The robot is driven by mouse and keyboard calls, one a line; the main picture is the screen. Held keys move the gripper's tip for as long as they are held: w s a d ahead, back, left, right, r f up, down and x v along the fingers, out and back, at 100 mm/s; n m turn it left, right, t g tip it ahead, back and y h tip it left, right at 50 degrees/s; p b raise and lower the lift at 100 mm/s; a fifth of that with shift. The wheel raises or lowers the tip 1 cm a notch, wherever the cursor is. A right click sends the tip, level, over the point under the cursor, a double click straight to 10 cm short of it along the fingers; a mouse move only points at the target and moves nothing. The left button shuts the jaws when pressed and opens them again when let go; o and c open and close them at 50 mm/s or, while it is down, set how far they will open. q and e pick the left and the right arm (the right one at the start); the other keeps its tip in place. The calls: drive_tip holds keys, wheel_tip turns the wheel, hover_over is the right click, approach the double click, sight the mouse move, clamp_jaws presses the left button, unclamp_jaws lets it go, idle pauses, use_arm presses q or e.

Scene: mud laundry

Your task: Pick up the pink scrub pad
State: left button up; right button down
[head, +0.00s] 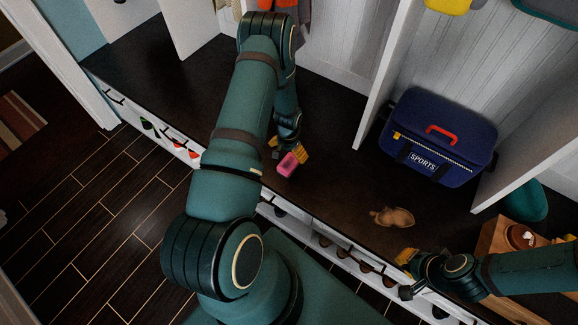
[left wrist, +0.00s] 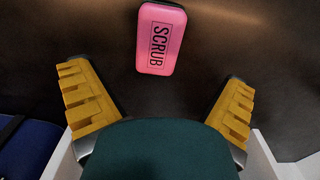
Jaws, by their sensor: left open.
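The pink scrub pad (head: 287,164) lies on the dark bench top near its front edge in the head view. It also shows at the top centre of the left wrist view (left wrist: 161,38), with the word SCRUB on it.
A navy SPORTS bag (head: 438,138) stands in a bench cubby to the right. A brown flat object (head: 392,217) lies on the bench between the grippers. A wooden box (head: 497,239) stands at the far right. White dividers (head: 387,75) rise from the bench.

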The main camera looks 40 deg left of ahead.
sight(289, 162)
use_arm(q)
wheel_tip(289, 162, down, 9)
drive_tip(key=shift+w+r+b, duration=0.1)
drive_tip(key=shift+b, duration=0.85)
drive_tip(key=c, duration=1.3)
